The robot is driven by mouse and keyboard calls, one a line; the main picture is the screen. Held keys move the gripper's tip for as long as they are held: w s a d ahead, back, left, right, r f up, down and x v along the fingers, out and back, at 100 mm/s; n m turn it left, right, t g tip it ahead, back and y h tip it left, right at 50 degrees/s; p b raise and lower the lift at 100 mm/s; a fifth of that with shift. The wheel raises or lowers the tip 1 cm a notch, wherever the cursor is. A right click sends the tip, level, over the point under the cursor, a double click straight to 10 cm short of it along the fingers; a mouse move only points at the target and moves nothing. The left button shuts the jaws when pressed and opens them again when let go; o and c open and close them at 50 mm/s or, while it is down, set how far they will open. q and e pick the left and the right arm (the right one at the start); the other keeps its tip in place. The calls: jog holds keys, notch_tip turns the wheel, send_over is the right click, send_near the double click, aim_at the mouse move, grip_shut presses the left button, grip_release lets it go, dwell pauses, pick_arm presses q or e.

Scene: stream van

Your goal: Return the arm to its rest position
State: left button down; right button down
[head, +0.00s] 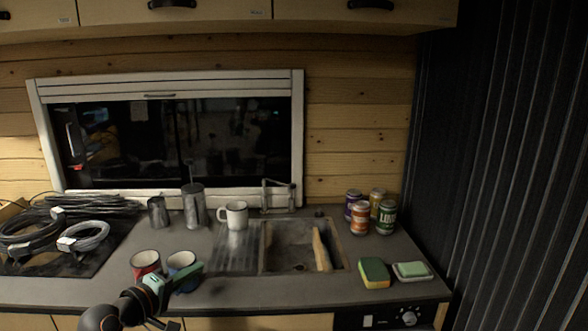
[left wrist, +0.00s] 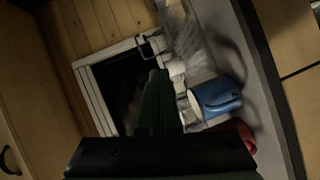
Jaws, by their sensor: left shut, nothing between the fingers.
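My left gripper (head: 192,270) comes in from the bottom left of the head view, above the front part of the counter. Its green fingers are shut with nothing between them. In the left wrist view the shut fingers (left wrist: 158,100) point toward the window. In the head view the gripper overlaps a blue mug (head: 180,260), partly hiding it; I cannot tell whether they touch. The blue mug also shows right of the fingers in the left wrist view (left wrist: 217,95). A red mug (head: 145,262) stands just left of it. My right gripper is not in view.
The counter holds a white mug (head: 236,215), metal canisters (head: 194,205), a sink (head: 290,240) with a tan object inside, several cans (head: 360,217), a sponge (head: 374,272) and a soap dish (head: 412,271). Coiled cables (head: 84,236) lie left. Cabinets (head: 170,15) hang above.

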pick_arm(q)
jog(key=s+d+f+m+g+y, duration=0.1)
jog(key=s+f+m, duration=0.2)
jog(key=s+f, duration=0.55)
jog(key=s+d+f+m+g+y, duration=0.15)
jog(key=s+f, duration=0.35)
jog(key=f, duration=0.7)
jog(key=s+d+f+m+g+y, duration=0.1)
jog(key=s+f+m, duration=0.3)
jog(key=s, duration=0.6)
jog(key=s+d+f+m+g, duration=0.1)
jog(key=s+f+m, duration=0.3)
jog(key=s, duration=0.5)
notch_tip(320, 180, down, 2)
jog(key=shift+s+d+f+y, duration=0.25)
jog(key=shift+s+d+y, duration=0.1)
jog(key=shift+s+d, duration=0.1)
